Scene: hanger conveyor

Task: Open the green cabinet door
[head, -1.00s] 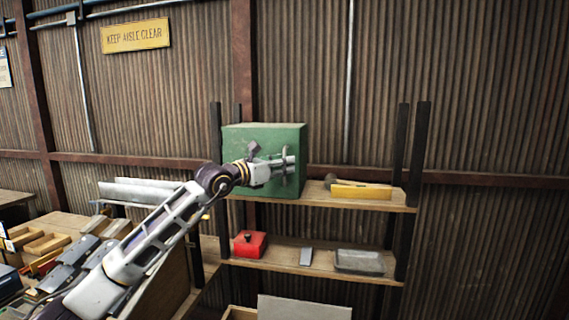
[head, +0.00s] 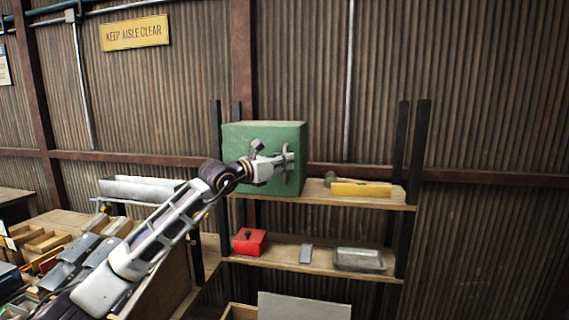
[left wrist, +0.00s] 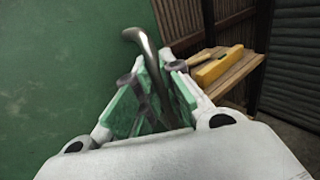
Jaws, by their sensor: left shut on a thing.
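The green cabinet (head: 250,135) stands on the top board of the shelf, and its door looks closed. In the head view my left gripper (head: 289,161) is at the right side of the door front, over the handle. In the left wrist view the curved metal handle (left wrist: 143,45) runs between the two green-padded fingers (left wrist: 150,98), which are shut on it. The green door face (left wrist: 60,80) fills the left of that view. The lower part of the handle is partly hidden by the fingers. My right gripper is not in view.
The top shelf board (head: 385,203) holds a yellow block (head: 361,189) and a hammer-like tool right of the cabinet. Below are a red box (head: 250,242) and a metal tray (head: 360,260). A cluttered workbench stands at lower left. Dark shelf posts flank the boards.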

